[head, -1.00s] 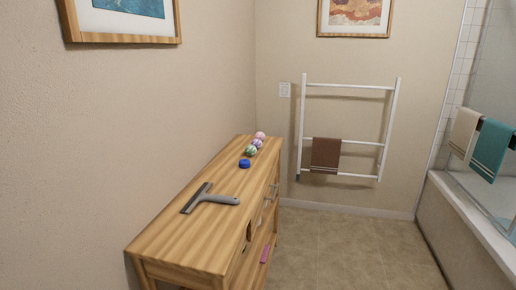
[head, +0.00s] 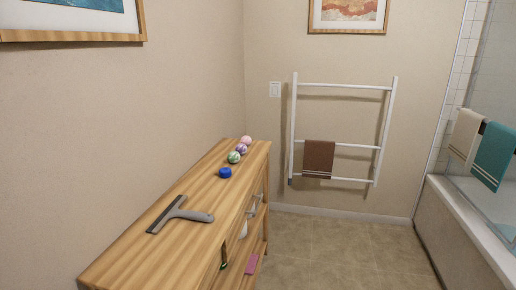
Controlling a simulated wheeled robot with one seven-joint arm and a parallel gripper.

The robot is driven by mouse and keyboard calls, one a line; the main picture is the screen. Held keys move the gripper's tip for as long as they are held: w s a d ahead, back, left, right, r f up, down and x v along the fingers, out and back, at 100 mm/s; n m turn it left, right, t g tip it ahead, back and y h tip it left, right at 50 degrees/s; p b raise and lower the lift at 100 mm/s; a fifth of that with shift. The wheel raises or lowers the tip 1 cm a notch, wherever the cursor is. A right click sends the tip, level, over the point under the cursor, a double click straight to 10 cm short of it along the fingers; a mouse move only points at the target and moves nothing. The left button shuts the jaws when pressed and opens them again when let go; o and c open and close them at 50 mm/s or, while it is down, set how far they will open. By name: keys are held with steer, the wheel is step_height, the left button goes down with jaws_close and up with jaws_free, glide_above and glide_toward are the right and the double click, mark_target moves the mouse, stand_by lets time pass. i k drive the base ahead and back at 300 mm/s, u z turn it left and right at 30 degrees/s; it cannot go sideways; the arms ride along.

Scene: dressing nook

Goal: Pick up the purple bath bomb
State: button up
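The purple bath bomb (head: 242,149) sits on top of the wooden dresser (head: 133,254), near its far end. It is a small swirled ball between a pink ball (head: 246,140) behind it and a green ball (head: 234,158) in front. The three stand close together in a row; I cannot tell whether they touch. My gripper is not in view.
A blue round item (head: 225,173) and a grey squeegee (head: 179,214) lie nearer on the dresser top. The wall runs along the dresser's left. Open floor (head: 335,245) lies right of it, up to the bathtub (head: 455,232). A white towel rack (head: 340,147) stands at the back wall.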

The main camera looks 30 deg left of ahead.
mark_target(241, 148)
steer(key=z, duration=0.05)
steer(key=i, duration=1.25)
steer(key=u, duration=0.5)
steer(key=i, duration=1.15)
steer(key=u, duration=0.75)
steer(key=i, duration=0.55)
steer(key=u, duration=0.15)
